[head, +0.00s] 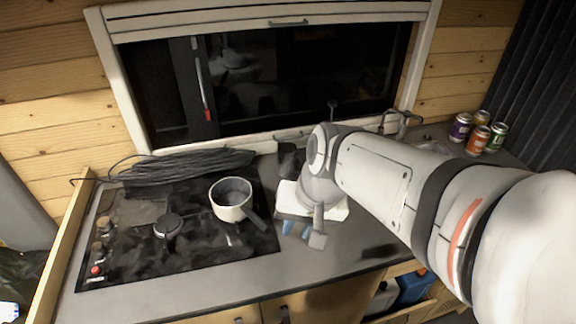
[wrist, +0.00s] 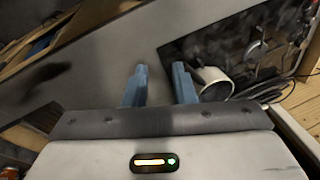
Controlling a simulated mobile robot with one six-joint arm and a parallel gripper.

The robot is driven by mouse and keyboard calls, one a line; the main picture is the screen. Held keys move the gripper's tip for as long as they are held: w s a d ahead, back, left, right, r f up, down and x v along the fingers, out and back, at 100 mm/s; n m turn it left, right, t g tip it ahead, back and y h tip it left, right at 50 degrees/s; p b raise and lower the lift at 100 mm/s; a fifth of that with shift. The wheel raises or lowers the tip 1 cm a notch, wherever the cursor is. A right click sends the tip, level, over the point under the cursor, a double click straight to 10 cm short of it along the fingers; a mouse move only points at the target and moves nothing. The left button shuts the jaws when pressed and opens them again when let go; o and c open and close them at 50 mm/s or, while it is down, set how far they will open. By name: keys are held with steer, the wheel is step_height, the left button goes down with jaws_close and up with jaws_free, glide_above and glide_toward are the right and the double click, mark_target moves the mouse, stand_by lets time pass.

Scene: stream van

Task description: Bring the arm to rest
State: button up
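My arm reaches in from the right in the head view, and its end hangs above the grey counter (head: 262,287). My gripper (head: 295,229) points down, with its blue fingers just right of the stove. In the wrist view my gripper (wrist: 160,84) has its two blue fingers apart, with only bare counter (wrist: 125,50) showing between them. It holds nothing that I can see. Part of the counter behind the arm is hidden in the head view.
A white saucepan (head: 231,199) stands on the black stove (head: 130,240), its dark handle toward my gripper. Several cans (head: 478,139) stand at the far right. Black cables (head: 185,165) lie below the window (head: 280,80). An open drawer (head: 415,290) is below the counter's front edge.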

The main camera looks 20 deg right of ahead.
steer(key=d+r+n+h, duration=0.1)
steer(key=s+d+r+n+t+h, duration=0.1)
steer(key=d+n, duration=0.1)
steer(key=shift+s+f, duration=0.1)
steer(key=shift+s, duration=0.05)
stand_by(1.4)
